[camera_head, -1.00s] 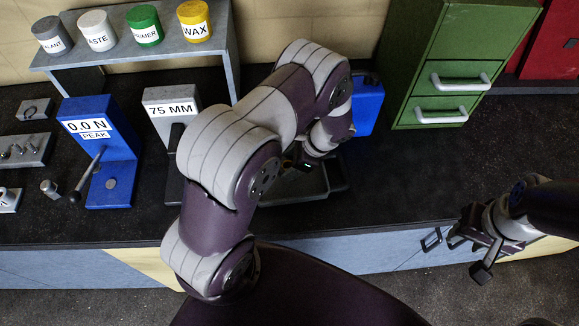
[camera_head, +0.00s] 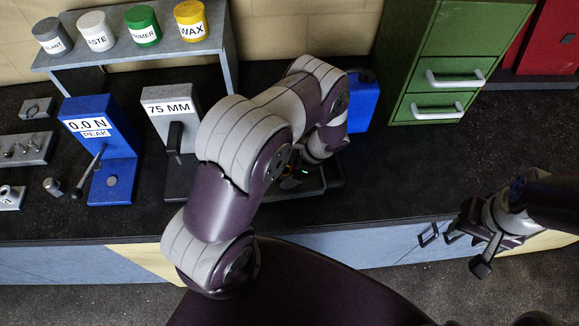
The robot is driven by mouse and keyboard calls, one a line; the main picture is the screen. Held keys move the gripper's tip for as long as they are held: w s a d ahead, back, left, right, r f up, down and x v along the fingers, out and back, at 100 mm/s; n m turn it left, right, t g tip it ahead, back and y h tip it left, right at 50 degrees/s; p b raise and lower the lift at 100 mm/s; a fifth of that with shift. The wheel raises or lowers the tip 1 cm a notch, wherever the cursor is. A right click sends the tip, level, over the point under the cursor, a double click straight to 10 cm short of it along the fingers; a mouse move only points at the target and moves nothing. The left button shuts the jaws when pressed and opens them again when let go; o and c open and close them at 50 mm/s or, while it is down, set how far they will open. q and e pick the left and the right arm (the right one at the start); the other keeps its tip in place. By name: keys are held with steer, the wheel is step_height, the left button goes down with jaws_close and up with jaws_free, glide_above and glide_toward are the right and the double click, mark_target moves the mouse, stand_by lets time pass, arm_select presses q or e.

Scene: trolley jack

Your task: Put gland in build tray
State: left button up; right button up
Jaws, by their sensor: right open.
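A dark shallow tray (camera_head: 334,184), which looks like the build tray, lies on the bench and is mostly covered by my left arm. My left gripper (camera_head: 293,180) is low over the tray's area. Its fingers are largely hidden behind the arm, so I cannot see whether it is open or what it holds. I cannot make out the gland. My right gripper (camera_head: 474,249) is open and empty, in front of the bench's front edge at the right, away from the tray.
Behind are a shelf of labelled tubs (camera_head: 143,27), a blue container (camera_head: 361,102) and a green drawer cabinet (camera_head: 440,70). Small metal parts lie far left. The bench's right is clear.

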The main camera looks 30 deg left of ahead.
arm_select(q)
steer(key=shift+r, duration=0.25)
steer(key=b+v, duration=0.4)
steer(key=v, duration=0.7)
steer(key=s+r+n+t+h, duration=0.3)
steer(key=s+r+n+h, duration=0.3)
steer(key=s+r+n, duration=0.7)
step_height(320, 180, down, 11)
steer(key=w+b, duration=0.1)
steer(key=b, duration=0.8)
steer(key=shift+a+f+n, duration=0.2)
steer(key=shift+n, duration=0.2)
steer(key=shift+w, duration=0.25)
steer(key=shift+s, duration=0.1)
